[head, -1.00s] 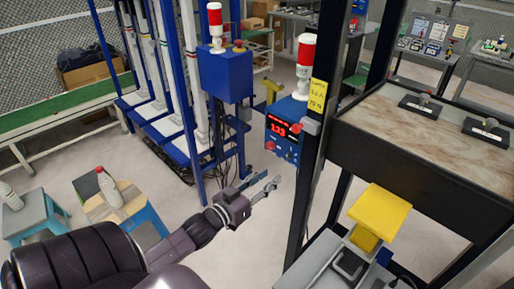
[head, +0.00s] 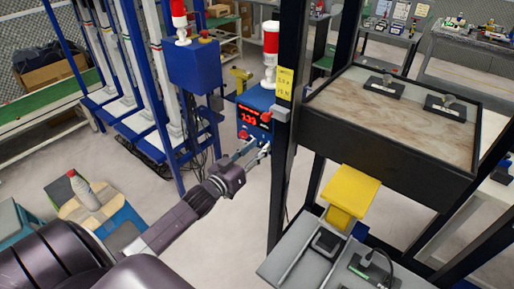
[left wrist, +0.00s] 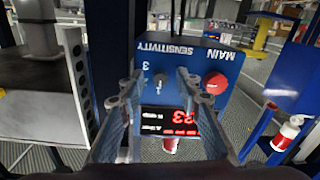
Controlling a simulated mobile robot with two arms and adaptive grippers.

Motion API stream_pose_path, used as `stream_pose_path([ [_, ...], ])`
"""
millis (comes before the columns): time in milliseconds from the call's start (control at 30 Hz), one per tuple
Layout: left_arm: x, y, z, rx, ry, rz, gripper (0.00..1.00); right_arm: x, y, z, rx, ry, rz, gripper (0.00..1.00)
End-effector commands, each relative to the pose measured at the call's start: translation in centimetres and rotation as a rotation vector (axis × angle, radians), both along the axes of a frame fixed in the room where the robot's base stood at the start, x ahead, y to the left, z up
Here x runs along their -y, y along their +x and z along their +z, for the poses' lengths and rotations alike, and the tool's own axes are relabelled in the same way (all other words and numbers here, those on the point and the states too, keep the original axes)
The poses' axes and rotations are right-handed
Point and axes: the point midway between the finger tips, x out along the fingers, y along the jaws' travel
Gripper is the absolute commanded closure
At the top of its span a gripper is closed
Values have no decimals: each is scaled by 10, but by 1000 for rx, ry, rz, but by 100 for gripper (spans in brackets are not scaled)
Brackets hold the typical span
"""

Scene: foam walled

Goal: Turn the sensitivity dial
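The blue control box (head: 256,98) hangs beside a black post in the head view, with a lit red display. In the left wrist view the box (left wrist: 205,60) appears upside down, with SENSITIVITY and MAIN lettering. The small dark sensitivity dial (left wrist: 158,85) shows between my fingers; I cannot tell whether they touch it. A red MAIN knob (left wrist: 216,83) sits right of the fingers. My left gripper (head: 257,148) is at the box's lower front, fingers apart. In the left wrist view the gripper (left wrist: 160,76) is open with a clear gap. My right gripper is not in view.
A black post (head: 285,150) stands close right of the box, with a yellow note on it. A yellow block-like part (head: 348,190) and a workbench (head: 390,120) are further right. A blue frame and a stool with a bottle (head: 84,192) are left.

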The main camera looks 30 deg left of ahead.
Motion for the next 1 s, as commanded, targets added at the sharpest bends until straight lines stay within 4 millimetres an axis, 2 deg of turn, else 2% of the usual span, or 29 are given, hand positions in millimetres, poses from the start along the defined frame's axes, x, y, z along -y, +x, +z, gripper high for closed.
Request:
stream_pose_path([
  [167, 0, 0, 0, 0, 0, 0, 71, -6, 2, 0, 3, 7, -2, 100],
  [433, 0, 0, 0, 0, 0, 0, 100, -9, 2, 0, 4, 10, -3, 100],
  [767, 0, 0, 0, 1, 22, 0, 100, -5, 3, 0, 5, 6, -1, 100],
  [1000, 0, 0, 0, 10, 132, 1, 100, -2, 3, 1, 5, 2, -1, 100],
])
